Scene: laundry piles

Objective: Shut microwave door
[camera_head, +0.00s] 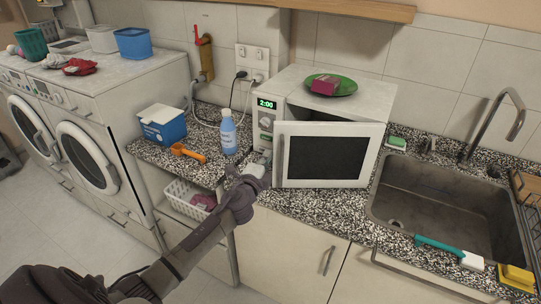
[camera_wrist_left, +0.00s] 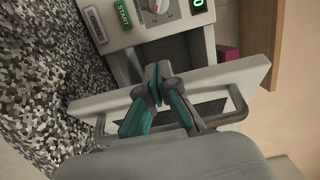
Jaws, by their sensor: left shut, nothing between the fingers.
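The white microwave (camera_head: 264,124) stands on the speckled counter, its control panel on the left side of its front. Its door (camera_head: 335,155), with a dark window and a handle on the left edge, stands partly open. In the left wrist view the door (camera_wrist_left: 235,78) shows with a gap between it and the body. My left gripper (camera_head: 262,168) is shut and empty beside the door's handle edge. In the left wrist view the fingertips (camera_wrist_left: 158,82) overlap the door edge near the handle (camera_wrist_left: 238,108); I cannot tell whether they touch it. My right gripper is not in view.
A blue bottle (camera_head: 228,132), an orange scoop (camera_head: 188,153) and a blue box (camera_head: 163,128) stand left of the microwave. A green plate (camera_head: 345,84) with a pink item lies on top. A sink (camera_head: 440,215) is to the right.

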